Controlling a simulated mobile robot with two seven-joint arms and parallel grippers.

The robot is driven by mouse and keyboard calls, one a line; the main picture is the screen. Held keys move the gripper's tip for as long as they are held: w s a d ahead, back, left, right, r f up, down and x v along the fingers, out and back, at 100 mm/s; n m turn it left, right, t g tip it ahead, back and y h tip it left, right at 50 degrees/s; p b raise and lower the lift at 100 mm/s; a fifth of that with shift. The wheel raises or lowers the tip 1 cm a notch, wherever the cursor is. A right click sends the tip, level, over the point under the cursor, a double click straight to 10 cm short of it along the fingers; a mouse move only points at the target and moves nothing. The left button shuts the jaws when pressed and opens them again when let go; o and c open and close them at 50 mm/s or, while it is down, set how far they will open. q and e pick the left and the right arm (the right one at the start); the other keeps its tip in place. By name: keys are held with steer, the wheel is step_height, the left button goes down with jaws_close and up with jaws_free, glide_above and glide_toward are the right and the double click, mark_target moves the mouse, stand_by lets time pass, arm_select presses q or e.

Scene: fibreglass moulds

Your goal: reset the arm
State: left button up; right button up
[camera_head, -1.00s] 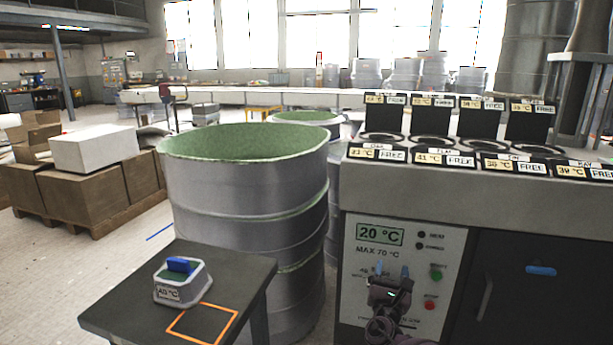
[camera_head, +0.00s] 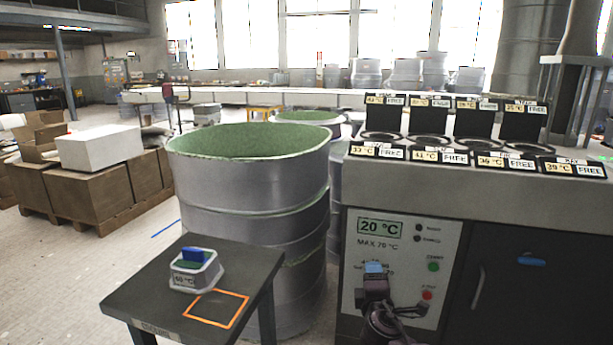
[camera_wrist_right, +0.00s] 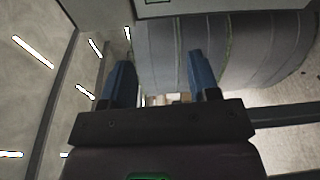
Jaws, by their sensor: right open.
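My right gripper (camera_head: 374,268) is in front of the lower part of the machine's control panel (camera_head: 405,250), with its blue fingertips upward. In the right wrist view its two blue fingers (camera_wrist_right: 160,82) stand wide apart with nothing between them. The gripper covers part of the panel's lower left markings. My left gripper is not in view.
Boxes on a pallet (camera_head: 95,190) are at the left.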

arm_select(q)
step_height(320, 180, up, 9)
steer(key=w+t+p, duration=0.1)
steer(key=p, duration=0.7)
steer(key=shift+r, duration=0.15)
arm_select(e)
steer(key=s+d+f+m+g, duration=0.2)
steer(key=s+m, duration=0.3)
steer(key=s, duration=1.2)
steer(key=s+d+f+m+g+y, duration=0.1)
steer(key=s+d+f+m, duration=0.3)
steer(key=s, duration=1.3)
steer(key=s+d+f+m+g, duration=0.3)
steer(key=s+d+m, duration=0.2)
steer(key=s, duration=1.2)
steer(key=m, duration=0.2)
steer(key=shift+m+g+y, duration=0.3)
steer(key=shift+m+y, duration=0.1)
